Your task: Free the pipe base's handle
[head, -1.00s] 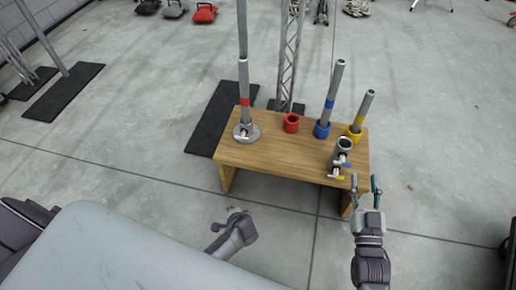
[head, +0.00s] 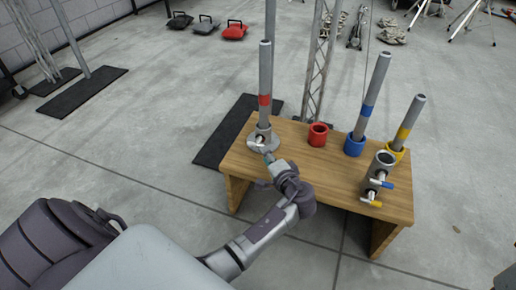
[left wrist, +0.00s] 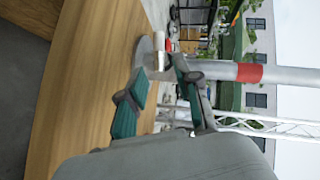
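The pipe base (head: 262,143) is a round grey flange with a collar at the left end of the wooden table. A grey pipe (head: 265,75) with a red band stands upright in it. Its small pale handle (head: 259,139) faces my side. My left gripper (head: 266,154) is just in front of the base, its fingers pointing at the handle. In the left wrist view, the gripper (left wrist: 160,85) has its teal-padded fingers apart, with the base (left wrist: 146,55) and pale handle (left wrist: 172,38) just beyond the tips. Contact cannot be told. My right gripper is out of view.
On the table (head: 300,170) stand an empty red socket (head: 318,134), pipes in a blue socket (head: 355,145) and a yellow socket (head: 394,152), and a grey cylinder (head: 378,172) with blue and yellow handles. A truss (head: 318,70) rises behind. The table's front middle is clear.

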